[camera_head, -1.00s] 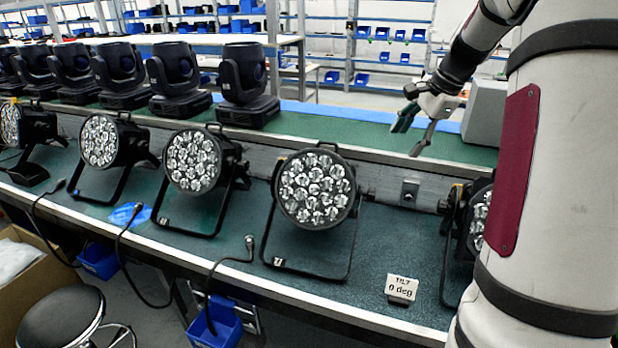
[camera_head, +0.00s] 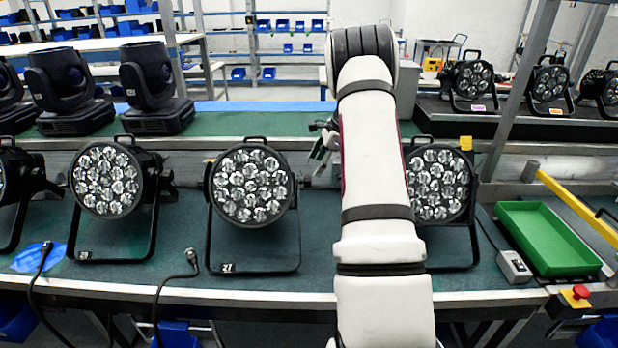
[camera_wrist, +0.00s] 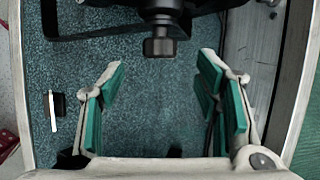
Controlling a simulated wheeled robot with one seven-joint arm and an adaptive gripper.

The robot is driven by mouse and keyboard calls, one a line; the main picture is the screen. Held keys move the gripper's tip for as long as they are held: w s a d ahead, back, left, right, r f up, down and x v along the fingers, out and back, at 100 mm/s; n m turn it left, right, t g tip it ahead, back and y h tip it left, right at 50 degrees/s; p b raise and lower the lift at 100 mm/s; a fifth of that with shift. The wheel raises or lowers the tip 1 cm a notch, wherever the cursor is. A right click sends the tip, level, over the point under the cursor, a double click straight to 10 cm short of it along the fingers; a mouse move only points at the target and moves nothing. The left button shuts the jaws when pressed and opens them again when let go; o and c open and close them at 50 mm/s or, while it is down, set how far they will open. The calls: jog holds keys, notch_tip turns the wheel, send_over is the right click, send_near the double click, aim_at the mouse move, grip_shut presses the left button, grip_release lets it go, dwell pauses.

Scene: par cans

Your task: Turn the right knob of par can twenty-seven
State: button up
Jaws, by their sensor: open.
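Par can twenty-seven (camera_head: 250,186) is a black round lamp with several clear lenses, standing on its black yoke on the green bench; a tag marked 27 (camera_head: 227,268) is on the yoke's foot. A dark knob (camera_wrist: 159,47) on a black bracket shows at the top middle of the wrist view; it appears to be this can's right knob. My gripper (camera_head: 322,147) is right of the can, partly hidden by my arm. In the wrist view my gripper (camera_wrist: 160,80) is open, with green-padded fingers either side of the knob's line. The knob is ahead of the fingertips, not between them.
Another par can (camera_head: 438,185) stands to the right, partly behind my arm; one (camera_head: 106,181) stands left. A grey rail runs behind them. A green tray (camera_head: 548,238) and red button (camera_head: 580,292) are at right. A small black-and-white object (camera_wrist: 55,110) lies left in the wrist view.

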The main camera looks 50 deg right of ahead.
aim_at(310, 176)
jog(key=x, duration=0.7)
jog(key=shift+w+f+p, duration=0.1)
jog(key=shift+f+p, duration=0.1)
jog(key=shift+p, duration=0.2)
jog(key=c, duration=1.2)
